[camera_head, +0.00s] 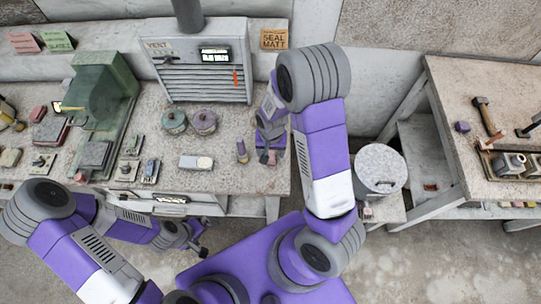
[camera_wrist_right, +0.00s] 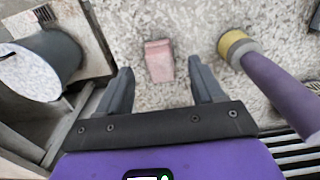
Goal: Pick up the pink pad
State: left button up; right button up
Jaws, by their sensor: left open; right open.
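The pink pad (camera_wrist_right: 159,61) is a small pink block lying on the speckled bench top. In the right wrist view it sits between and slightly beyond the two fingers of my right gripper (camera_wrist_right: 162,88), with a gap on both sides. The gripper is open and empty, pointing down at the pad. In the head view, my right gripper (camera_head: 268,153) is over the bench's right end, and the pad (camera_head: 272,158) is partly hidden by it. My left gripper (camera_head: 200,240) is open and empty in front of the bench, low over the floor.
A purple cylinder with a yellow end (camera_wrist_right: 238,46) stands close to the right of the pad in the wrist view. A round-lidded grey drum (camera_head: 379,170) is beside the bench. Two round pots (camera_head: 203,122) and a slatted vent box (camera_head: 200,65) are behind.

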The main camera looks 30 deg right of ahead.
aim_at(271, 155)
notch_tip(271, 155, down, 4)
jog(key=shift+w+r, duration=0.15)
jog(key=c, duration=1.1)
notch_tip(271, 155, up, 10)
jog(key=shift+r+p, duration=0.1)
jog(key=shift+p, duration=0.65)
jog(key=o, duration=0.5)
jog(key=c, duration=0.6)
